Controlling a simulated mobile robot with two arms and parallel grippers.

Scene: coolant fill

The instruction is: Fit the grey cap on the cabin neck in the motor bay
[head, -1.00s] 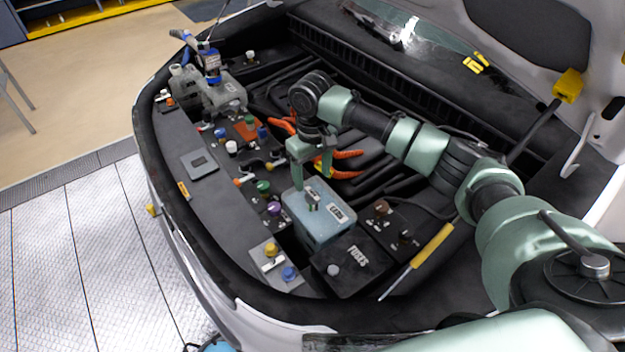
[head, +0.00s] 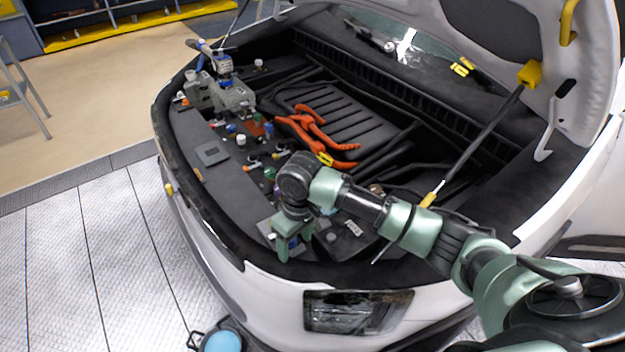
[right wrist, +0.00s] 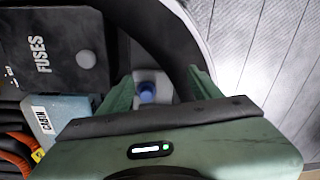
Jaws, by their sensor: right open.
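The light-blue CABIN tank (right wrist: 70,112) shows at the left in the right wrist view. In the head view my right arm covers most of it, and its neck is hidden. A round grey cap or knob (right wrist: 86,59) sits on the black FUSES box (right wrist: 50,45); it also shows in the head view (head: 331,237). My right gripper (head: 292,246) is open and points down at the bay's front edge. In the right wrist view its fingers (right wrist: 160,80) stand either side of a blue cap (right wrist: 147,92) on a small grey tray. My left gripper is out of view.
Orange cables (head: 318,130) and several small coloured caps lie in the bay. The hood prop (head: 480,135) rises on the right. A headlight (head: 357,311) is in the bumper below my arm.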

